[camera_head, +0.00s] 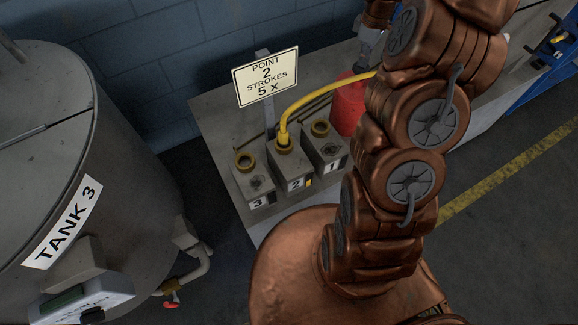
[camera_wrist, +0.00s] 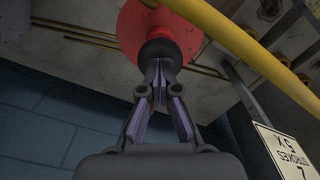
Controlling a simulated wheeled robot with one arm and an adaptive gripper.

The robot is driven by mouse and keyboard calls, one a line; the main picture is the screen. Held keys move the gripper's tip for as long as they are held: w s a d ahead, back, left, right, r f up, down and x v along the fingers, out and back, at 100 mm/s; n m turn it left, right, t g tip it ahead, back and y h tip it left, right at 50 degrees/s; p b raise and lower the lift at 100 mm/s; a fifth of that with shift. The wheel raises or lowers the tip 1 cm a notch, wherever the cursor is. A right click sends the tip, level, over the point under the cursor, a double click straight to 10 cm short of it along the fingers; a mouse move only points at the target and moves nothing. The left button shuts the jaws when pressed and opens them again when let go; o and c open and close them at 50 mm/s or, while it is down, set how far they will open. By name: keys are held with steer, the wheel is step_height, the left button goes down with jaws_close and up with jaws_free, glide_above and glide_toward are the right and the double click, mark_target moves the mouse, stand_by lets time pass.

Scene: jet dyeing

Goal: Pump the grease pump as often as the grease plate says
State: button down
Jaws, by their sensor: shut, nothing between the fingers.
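The grease plate (camera_head: 266,78) reads "POINT 2 STROKES 5 X"; part of it shows in the wrist view (camera_wrist: 287,152). The red grease pump (camera_head: 347,108) stands on the grey bench, partly hidden behind my arm. In the wrist view the red pump body (camera_wrist: 131,27) has a dark round top (camera_wrist: 160,47). My gripper (camera_wrist: 160,68) is shut and empty, its fingertips at the dark top; I cannot tell whether they touch it. A yellow hose (camera_head: 313,95) runs from the pump area to the fitting on block 2 (camera_head: 293,170).
Block 1 (camera_head: 327,148) and block 3 (camera_head: 253,184) flank block 2, with open brass rings on top. Tank 3 (camera_head: 110,130) stands at the left with a red-handled valve (camera_head: 171,303) below. A blue wall is behind. Floor at the right is clear.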

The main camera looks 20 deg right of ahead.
steer(key=shift+f, duration=0.3)
steer(key=shift+r, duration=0.2)
steer(key=shift+r+p, duration=0.5)
steer(key=shift+r, duration=2.1)
steer(key=shift+f, duration=0.2)
steer(key=shift+f+b, duration=1.15)
steer(key=shift+f, duration=1.45)
steer(key=shift+r, duration=0.15)
steer(key=shift+r+p, duration=0.65)
steer(key=shift+r, duration=2)
